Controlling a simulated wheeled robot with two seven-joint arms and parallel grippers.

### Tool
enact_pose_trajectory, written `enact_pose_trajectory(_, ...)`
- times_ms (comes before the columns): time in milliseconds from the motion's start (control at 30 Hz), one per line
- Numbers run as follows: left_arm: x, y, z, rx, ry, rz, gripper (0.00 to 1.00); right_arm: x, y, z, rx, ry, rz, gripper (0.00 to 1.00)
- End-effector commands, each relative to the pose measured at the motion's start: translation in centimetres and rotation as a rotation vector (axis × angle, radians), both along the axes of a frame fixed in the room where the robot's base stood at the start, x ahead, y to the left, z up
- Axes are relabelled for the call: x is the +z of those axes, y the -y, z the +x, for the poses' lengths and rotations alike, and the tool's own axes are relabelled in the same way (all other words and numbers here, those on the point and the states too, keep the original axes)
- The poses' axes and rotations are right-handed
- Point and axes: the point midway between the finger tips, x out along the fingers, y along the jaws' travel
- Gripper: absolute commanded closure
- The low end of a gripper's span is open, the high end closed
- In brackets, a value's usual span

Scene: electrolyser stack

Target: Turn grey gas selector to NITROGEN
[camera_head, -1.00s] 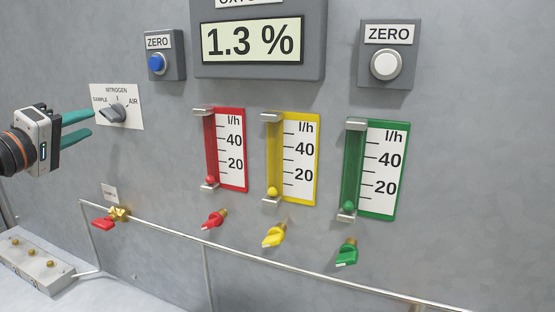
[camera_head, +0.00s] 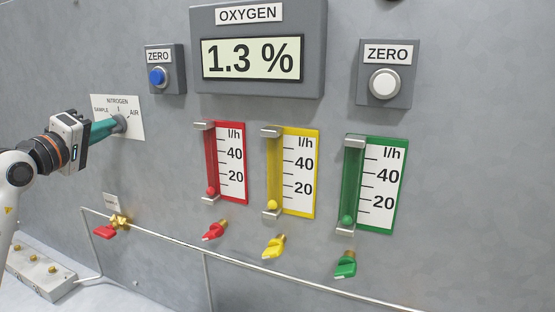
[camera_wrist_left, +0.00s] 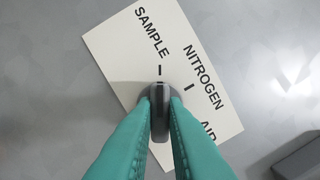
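The grey gas selector (camera_head: 120,123) sits on a white plate (camera_head: 135,130) marked SAMPLE, NITROGEN and AIR, at the left of the panel in the head view. My left gripper (camera_head: 112,128) is at the selector and partly hides it. In the left wrist view the teal fingers (camera_wrist_left: 160,105) lie on both sides of the selector's grip (camera_wrist_left: 160,125) and appear closed against it. The selector points at the SAMPLE mark, with the NITROGEN mark to its right in that view. My right gripper is in neither view.
A blue ZERO button (camera_head: 157,76) is up and right of the selector. A red valve (camera_head: 105,231) is below it, near a metal rail (camera_head: 170,235). The red flowmeter (camera_head: 228,165) stands to the right. The bare panel between them is clear.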

Motion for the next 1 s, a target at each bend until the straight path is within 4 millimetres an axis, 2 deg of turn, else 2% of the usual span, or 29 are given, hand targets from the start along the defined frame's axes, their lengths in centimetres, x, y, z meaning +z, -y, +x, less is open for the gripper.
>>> enact_pose_trajectory(267,-0.2,-0.1,0.0,0.001,0.011,0.029,1.0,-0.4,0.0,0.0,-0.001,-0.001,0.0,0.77)
enact_pose_trajectory(500,-0.4,-0.2,0.0,0.003,0.086,0.215,1.0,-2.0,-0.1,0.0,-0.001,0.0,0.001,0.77)
enact_pose_trajectory(700,-0.2,-0.2,0.0,0.002,0.148,0.362,1.0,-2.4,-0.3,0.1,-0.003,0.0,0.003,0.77)
enact_pose_trajectory(1000,-0.2,-0.1,0.1,0.0,0.154,0.376,1.0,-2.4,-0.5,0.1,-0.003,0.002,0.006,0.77)
